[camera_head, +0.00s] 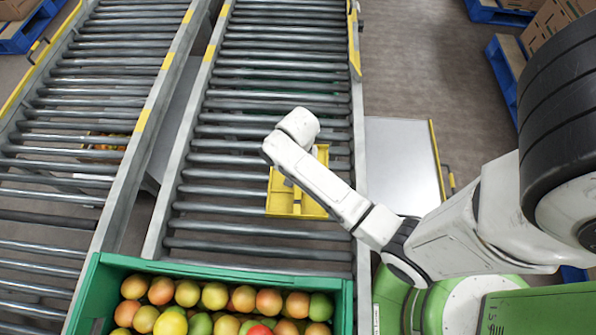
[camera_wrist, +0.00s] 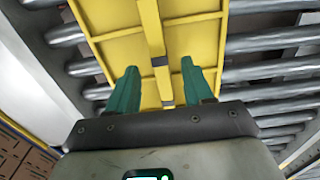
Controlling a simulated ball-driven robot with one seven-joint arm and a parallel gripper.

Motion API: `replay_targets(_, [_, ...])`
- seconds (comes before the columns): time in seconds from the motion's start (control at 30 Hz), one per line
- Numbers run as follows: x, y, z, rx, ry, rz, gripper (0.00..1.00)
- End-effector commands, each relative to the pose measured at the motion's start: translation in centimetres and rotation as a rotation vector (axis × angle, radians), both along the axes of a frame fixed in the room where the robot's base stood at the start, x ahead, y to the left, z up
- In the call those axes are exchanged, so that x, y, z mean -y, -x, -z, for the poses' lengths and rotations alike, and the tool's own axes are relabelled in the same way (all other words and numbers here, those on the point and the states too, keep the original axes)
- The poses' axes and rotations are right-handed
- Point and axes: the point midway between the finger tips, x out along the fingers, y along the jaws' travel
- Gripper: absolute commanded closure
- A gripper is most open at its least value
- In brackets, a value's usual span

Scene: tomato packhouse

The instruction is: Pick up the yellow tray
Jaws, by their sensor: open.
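The yellow tray (camera_head: 281,200) lies on the right-hand roller conveyor, beyond the green crate. My arm reaches over it and hides part of it. In the wrist view the tray (camera_wrist: 206,40) fills the upper middle, and a yellow bar (camera_wrist: 151,28) with dark bands runs along its centre. My gripper (camera_wrist: 159,68) is open, its two green fingers pointing at the tray with the bar between them. A gap shows on each side of the bar, and I cannot tell how far the fingertips are from it in depth. My fingers are hidden in the head view.
A green crate (camera_head: 200,268) full of tomatoes stands at the near end of the same conveyor (camera_head: 270,60). A second conveyor (camera_head: 95,75) runs along the left. A pale flat panel (camera_head: 398,160) sits right of the tray. Blue pallets (camera_head: 503,70) with boxes stand at the upper right.

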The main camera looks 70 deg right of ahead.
Motion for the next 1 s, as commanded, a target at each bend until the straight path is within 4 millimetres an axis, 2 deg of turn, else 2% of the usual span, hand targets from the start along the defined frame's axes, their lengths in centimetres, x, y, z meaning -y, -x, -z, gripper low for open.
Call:
replay_targets(0.1, [0.0, 0.0, 2.1, -0.003, -0.001, -0.002, 0.49])
replay_targets(0.3, [0.1, 0.0, 3.8, 0.000, 0.000, -0.001, 0.49])
replay_targets(1.0, [0.1, 0.0, 4.3, 0.000, 0.000, -0.002, 0.49])
